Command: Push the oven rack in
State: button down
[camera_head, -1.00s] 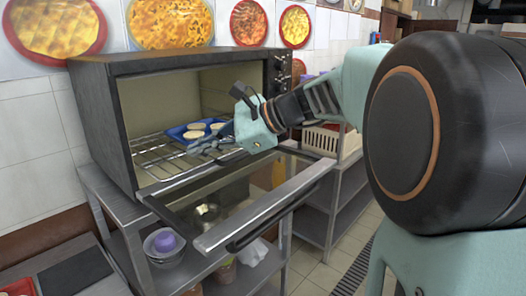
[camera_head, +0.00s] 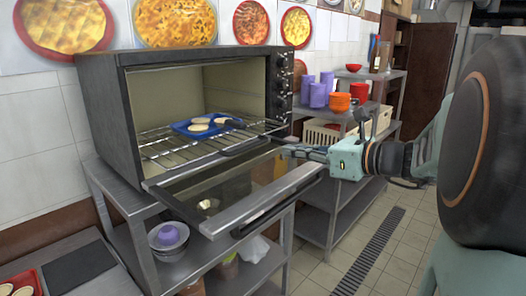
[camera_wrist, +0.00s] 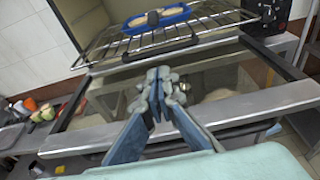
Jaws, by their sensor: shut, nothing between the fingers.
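The oven rack (camera_head: 165,155) is a wire grid in the open toaster oven (camera_head: 115,110). Its front part reaches out over the lowered glass door (camera_head: 235,195). My gripper (camera_head: 284,151) is shut and empty, outside the oven near the door's right side, apart from the rack. Its closed fingertips (camera_wrist: 160,82) show over the door in the wrist view.
The oven stands on a metal table (camera_head: 135,210). A shelf unit (camera_head: 335,200) to the right holds purple cups (camera_head: 318,95), orange bowls (camera_head: 340,102) and a cream basket (camera_head: 320,133). The tiled floor (camera_head: 400,240) at right is open.

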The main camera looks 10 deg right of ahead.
aim_at(221, 133)
jog(key=p+x, duration=0.1)
jog(key=x, duration=0.9)
jog(key=shift+w+a, duration=0.25)
jog(key=shift+a, duration=0.05)
jog(key=r+x, duration=0.1)
jog(key=x, duration=0.4)
jog(key=r+x, duration=0.1)
jog(key=x, duration=0.5)
jog(key=r+x, duration=0.1)
jog(key=x, duration=0.4)
jog(key=shift+w+a+r, duration=0.15)
jog(key=shift+w+a, duration=0.2)
jog(key=shift+w, duration=0.25)
jog(key=shift+r, duration=0.15)
jog(key=shift+s+p, duration=0.1)
jog(key=shift+p, duration=0.2)
